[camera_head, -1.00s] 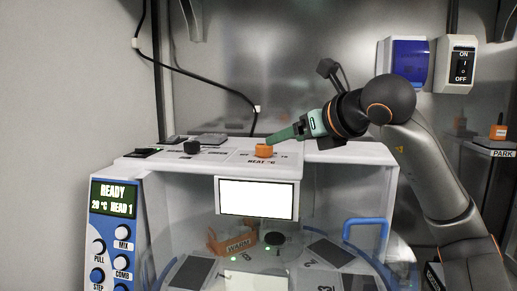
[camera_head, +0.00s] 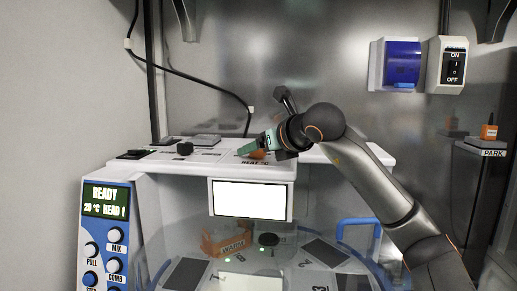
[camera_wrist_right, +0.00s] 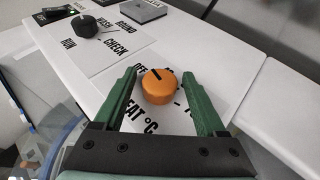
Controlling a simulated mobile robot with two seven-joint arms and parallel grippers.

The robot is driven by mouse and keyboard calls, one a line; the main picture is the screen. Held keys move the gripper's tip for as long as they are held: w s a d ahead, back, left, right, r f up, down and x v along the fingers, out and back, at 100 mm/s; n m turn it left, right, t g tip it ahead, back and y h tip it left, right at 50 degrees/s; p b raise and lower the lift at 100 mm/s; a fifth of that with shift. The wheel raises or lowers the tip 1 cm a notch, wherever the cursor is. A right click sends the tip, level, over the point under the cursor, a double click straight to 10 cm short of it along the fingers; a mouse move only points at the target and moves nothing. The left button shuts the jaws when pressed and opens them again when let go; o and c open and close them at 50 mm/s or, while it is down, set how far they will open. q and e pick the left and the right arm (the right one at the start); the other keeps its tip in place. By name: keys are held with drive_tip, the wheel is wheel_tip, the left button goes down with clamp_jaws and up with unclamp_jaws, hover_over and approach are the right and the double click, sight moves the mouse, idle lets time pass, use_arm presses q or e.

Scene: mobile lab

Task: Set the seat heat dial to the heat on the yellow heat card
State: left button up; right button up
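The orange seat heat dial (camera_head: 257,155) is on the white top panel, beside the "HEAT °C" label. In the right wrist view the dial (camera_wrist_right: 160,88) has a black mark on top, pointing up-left towards the partly hidden "OFF" print. My right gripper (camera_wrist_right: 159,74) is open, with one green finger on each side of the dial and a gap to it on both sides. In the head view this gripper (camera_head: 246,147) comes in from the right, low over the dial. I cannot make out a yellow heat card. My left gripper is not in view.
A black dial (camera_wrist_right: 88,26) with "RUN", "WASH" and "CHECK" print sits farther along the panel. Below is a blank white plate (camera_head: 249,199) and a turntable with an orange "WARM" holder (camera_head: 226,243). A blue control box (camera_head: 107,235) reads "READY 20 °C HEAD 1". An on/off switch (camera_head: 454,66) is on the wall.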

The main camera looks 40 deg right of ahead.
drive_tip(key=c, duration=0.9)
clamp_jaws()
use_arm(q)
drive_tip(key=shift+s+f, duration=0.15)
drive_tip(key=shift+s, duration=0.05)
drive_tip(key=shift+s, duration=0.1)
